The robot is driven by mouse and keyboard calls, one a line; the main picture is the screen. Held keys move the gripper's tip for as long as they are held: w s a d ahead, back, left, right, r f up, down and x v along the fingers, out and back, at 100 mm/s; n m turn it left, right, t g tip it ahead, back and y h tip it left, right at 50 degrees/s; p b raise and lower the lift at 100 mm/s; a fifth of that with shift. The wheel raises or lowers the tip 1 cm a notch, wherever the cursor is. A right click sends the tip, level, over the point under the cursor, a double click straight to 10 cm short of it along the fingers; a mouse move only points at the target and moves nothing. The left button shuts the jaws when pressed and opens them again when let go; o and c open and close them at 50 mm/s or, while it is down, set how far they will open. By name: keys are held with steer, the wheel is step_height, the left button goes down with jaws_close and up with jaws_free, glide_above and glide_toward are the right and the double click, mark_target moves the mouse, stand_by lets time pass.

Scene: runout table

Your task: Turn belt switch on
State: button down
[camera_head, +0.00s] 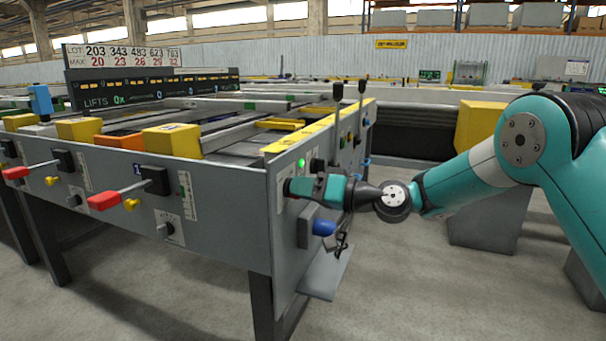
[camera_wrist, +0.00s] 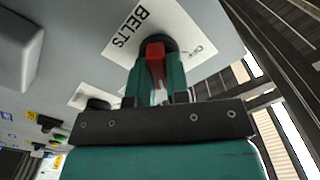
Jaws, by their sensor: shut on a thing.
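The belt switch (camera_wrist: 155,50) has a red handle on a dark round base, over a white plate lettered BELTS and OFF (camera_wrist: 132,27). In the wrist view my gripper (camera_wrist: 157,74) has one teal finger on each side of the red handle and is shut on it. In the head view my gripper (camera_head: 290,187) meets the grey end panel of the runout table (camera_head: 283,240), just below a lit green lamp (camera_head: 301,163). There the gripper hides the switch. The exact angle of the handle against the plate's marks is hard to tell.
A blue knob (camera_head: 324,228) sticks out below my gripper. Two upright levers (camera_head: 338,92) rise from the table corner. Red-handled levers (camera_head: 104,200) project from the front panel at left. The floor right of the table is open up to yellow-topped grey blocks.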

steer(key=shift+m+p, duration=0.85)
steer(key=shift+m, duration=0.05)
steer(key=c, duration=1.1)
jaws_free()
steer(key=shift+d, duration=0.1)
steer(key=b+v, duration=1.6)
steer(key=v, duration=0.1)
